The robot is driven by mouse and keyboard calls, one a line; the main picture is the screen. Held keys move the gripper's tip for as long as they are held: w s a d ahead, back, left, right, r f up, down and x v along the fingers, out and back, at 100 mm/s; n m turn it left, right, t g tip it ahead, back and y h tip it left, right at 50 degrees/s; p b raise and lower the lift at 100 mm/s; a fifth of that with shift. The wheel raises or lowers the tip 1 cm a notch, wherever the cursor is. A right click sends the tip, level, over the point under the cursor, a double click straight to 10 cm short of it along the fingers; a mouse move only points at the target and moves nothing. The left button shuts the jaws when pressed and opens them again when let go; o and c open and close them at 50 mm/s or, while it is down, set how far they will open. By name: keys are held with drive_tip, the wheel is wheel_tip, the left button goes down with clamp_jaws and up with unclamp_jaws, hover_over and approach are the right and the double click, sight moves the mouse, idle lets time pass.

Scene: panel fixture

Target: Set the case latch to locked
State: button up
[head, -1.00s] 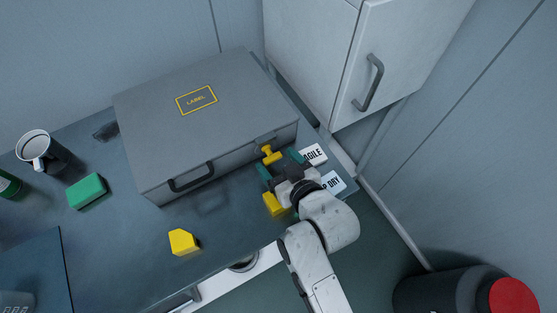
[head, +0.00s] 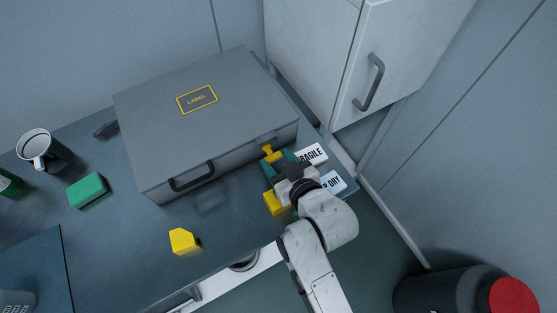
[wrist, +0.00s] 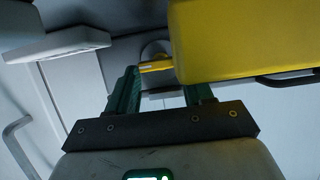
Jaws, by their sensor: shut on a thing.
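The grey case (head: 215,125) lies closed on the dark worktop, with a dark carry handle (head: 191,177) on its front. The yellow case latch (head: 268,149) is on the front near the right end, and its yellow bar also shows in the wrist view (wrist: 156,66). My gripper (head: 277,161) is at the latch, coming from the front right, its green fingers shut on the yellow latch piece. The wrist view shows the fingers (wrist: 160,84) on either side of it. The fingers partly hide the latch, and I cannot read its setting.
A yellow block (head: 275,203) stands just left of my gripper and fills the upper right of the wrist view (wrist: 240,40). Another yellow block (head: 183,241), a green block (head: 87,190) and a mug (head: 42,150) are further left. A cabinet (head: 345,60) stands behind right.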

drive_tip(key=shift+s+a+n+t+h, duration=0.15)
drive_tip(key=shift+n+t+h, duration=0.35)
drive_tip(key=shift+n, duration=0.5)
drive_tip(key=o, duration=1)
drive_tip(key=shift+o, duration=0.2)
drive_tip(key=v, duration=1)
drive_tip(key=shift+s+r+b, duration=0.2)
drive_tip(key=shift+s+b, duration=0.1)
